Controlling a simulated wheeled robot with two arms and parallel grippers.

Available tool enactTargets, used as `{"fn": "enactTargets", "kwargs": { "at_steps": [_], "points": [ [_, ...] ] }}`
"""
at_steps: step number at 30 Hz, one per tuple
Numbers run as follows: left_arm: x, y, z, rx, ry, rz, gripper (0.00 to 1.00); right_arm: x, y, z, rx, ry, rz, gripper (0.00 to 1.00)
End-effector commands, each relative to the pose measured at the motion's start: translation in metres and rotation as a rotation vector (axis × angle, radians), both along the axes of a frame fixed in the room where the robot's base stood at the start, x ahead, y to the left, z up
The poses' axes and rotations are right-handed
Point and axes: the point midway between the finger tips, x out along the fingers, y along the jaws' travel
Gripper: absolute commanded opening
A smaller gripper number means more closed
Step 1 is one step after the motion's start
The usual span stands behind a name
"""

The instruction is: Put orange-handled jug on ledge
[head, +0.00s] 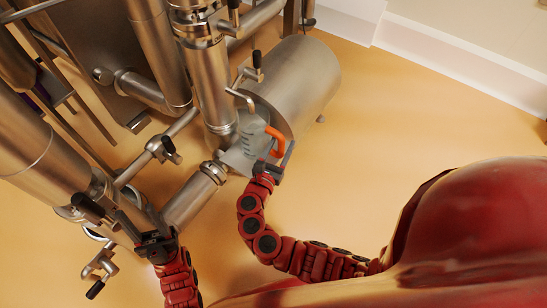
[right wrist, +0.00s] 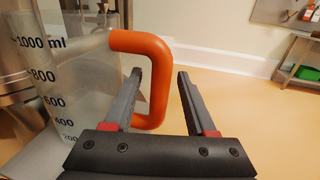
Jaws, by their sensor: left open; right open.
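The clear jug (head: 242,152) with an orange handle (head: 278,140) is beside the steel pipes, under the lower end of a vertical pipe. In the right wrist view the jug (right wrist: 72,75) shows dark millilitre marks and looks upright; its handle (right wrist: 160,80) faces my gripper. My right gripper (head: 277,163) is open at the handle. In its wrist view the handle's upright bar appears between the two fingers (right wrist: 158,95), not clamped. My left gripper (head: 140,232) is open and empty near the pipes at lower left. I cannot make out which surface is the ledge.
Steel pipes with black-handled valves (head: 165,147) crowd the left. A large steel cylinder (head: 300,75) lies behind the jug. The yellow floor (head: 400,120) to the right is clear up to the white wall base (head: 460,60). A metal shelf (right wrist: 300,55) stands far right.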

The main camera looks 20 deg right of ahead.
Motion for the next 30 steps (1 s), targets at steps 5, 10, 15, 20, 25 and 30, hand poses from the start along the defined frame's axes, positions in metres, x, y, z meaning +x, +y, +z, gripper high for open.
{"fn": "enactTargets", "kwargs": {
  "at_steps": [5, 10, 15, 20, 25, 30],
  "points": [
    [0.001, 0.000, 0.016, -0.009, 0.007, -0.001, 0.50, -0.032, 0.030, 0.003, 0.000, 0.004, 0.008, 0.56],
    [0.001, 0.000, 0.025, -0.008, 0.007, -0.001, 0.50, -0.056, 0.050, 0.002, 0.001, 0.003, 0.006, 0.56],
    [0.001, 0.000, 0.028, -0.008, 0.006, -0.001, 0.50, -0.068, 0.059, 0.001, 0.001, 0.002, 0.002, 0.56],
    [0.001, 0.000, 0.027, -0.008, 0.007, -0.001, 0.50, -0.070, 0.060, 0.000, 0.001, 0.002, 0.001, 0.56],
    [0.001, 0.000, 0.027, -0.008, 0.007, 0.000, 0.50, -0.069, 0.060, 0.000, 0.000, 0.001, 0.001, 0.56],
    [0.001, 0.000, 0.027, -0.008, 0.007, -0.001, 0.50, -0.069, 0.059, 0.000, 0.000, 0.001, 0.001, 0.56]
  ]
}}
